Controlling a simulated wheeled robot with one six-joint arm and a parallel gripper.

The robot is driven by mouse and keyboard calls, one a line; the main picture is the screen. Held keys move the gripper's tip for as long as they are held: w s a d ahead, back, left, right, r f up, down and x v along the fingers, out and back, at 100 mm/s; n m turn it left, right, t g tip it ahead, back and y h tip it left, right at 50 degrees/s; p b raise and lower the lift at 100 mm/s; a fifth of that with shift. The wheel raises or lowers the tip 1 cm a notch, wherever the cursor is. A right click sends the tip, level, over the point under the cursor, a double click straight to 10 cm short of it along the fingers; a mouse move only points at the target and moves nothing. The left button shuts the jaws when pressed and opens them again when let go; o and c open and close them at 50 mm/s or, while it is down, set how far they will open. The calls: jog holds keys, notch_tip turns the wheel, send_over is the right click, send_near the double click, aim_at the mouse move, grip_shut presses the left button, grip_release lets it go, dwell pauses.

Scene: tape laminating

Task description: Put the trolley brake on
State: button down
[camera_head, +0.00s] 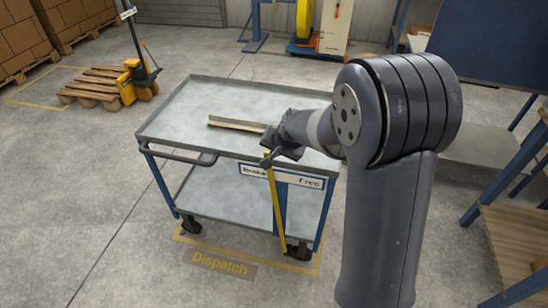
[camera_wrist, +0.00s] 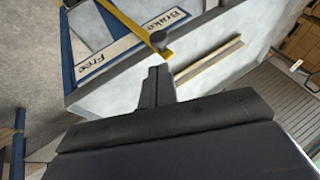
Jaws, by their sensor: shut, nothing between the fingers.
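The trolley (camera_head: 180,122) has a grey top and a blue frame. On its near side a yellow brake lever (camera_head: 276,205) rises from low down and tilts left at the top, crossing the label (camera_head: 289,178) by the word Brake. The word Free is at the label's right end. The lever's dark knob (camera_wrist: 160,42) shows in the wrist view, beside the word Brake. My gripper (camera_head: 272,157) is shut and empty close to the knob, at the trolley's near edge. In the wrist view its fingertips (camera_wrist: 158,72) sit just below the knob; I cannot tell if they touch.
A long narrow bar (camera_head: 238,124) lies on the trolley top. The trolley stands at a yellow floor marking with a Dispatch sign (camera_head: 219,263). A pallet truck (camera_head: 138,80) stands at the back left, and a workbench (camera_head: 500,155) is at the right.

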jog(key=v, duration=0.5)
jog(key=shift+w+a+r, duration=0.15)
jog(key=shift+a, duration=0.2)
jog(key=x, duration=1.3)
jog(key=shift+s+f+b, duration=0.25)
jog(key=shift+s+b, duration=0.05)
jog(key=shift+b, duration=0.15)
